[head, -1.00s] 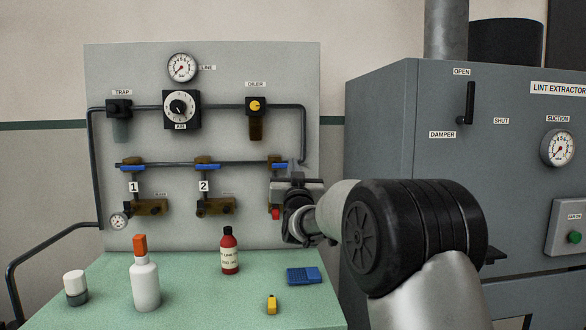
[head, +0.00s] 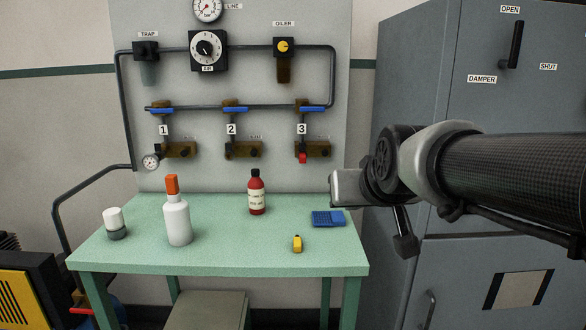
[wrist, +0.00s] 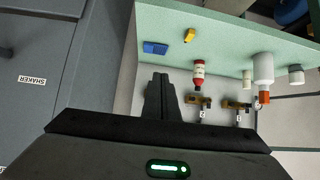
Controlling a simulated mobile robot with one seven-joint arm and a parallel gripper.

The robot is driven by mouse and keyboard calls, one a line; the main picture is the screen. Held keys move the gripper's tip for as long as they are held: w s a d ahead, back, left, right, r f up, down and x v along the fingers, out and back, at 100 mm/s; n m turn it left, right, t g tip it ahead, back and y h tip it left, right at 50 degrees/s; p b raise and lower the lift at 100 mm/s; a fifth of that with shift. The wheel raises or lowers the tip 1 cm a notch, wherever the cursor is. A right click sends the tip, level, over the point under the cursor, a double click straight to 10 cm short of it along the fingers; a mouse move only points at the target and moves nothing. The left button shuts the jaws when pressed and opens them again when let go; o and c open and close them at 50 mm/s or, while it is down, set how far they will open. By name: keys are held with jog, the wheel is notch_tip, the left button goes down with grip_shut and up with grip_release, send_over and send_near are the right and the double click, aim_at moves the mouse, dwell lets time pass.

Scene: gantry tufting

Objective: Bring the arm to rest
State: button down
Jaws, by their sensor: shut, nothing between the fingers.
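My gripper (wrist: 160,88) shows in the wrist view with its two dark fingers together and nothing between them. It points toward the wall panel side, clear of the bench (wrist: 225,35) and the things on it. In the head view my arm reaches in from the right, in front of the grey cabinet. The fingers cannot be made out there.
The green bench (head: 210,259) bears a white bottle (head: 178,222), a red bottle (head: 257,194), a small jar (head: 115,222), a blue pad (head: 328,218) and a yellow item (head: 297,243). Behind stands the valve panel (head: 240,180); right, the grey cabinet (head: 440,280).

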jog(key=s+d+f+g, duration=0.1)
jog(key=s+f+g, duration=0.3)
jog(key=s, duration=0.6)
jog(key=s+d+f+g, duration=0.1)
jog(key=s+d+f, duration=0.1)
jog(key=s+f, duration=0.7)
notch_tip(320, 180, up, 27)
jog(key=s+p, duration=0.1)
jog(key=p, duration=2.3)
jog(key=shift+a+m+h, duration=0.15)
jog(key=shift+m+h, duration=0.15)
jog(key=shift+m, duration=0.1)
jog(key=c, duration=2.5)
grip_release()
jog(key=shift+s, duration=0.1)
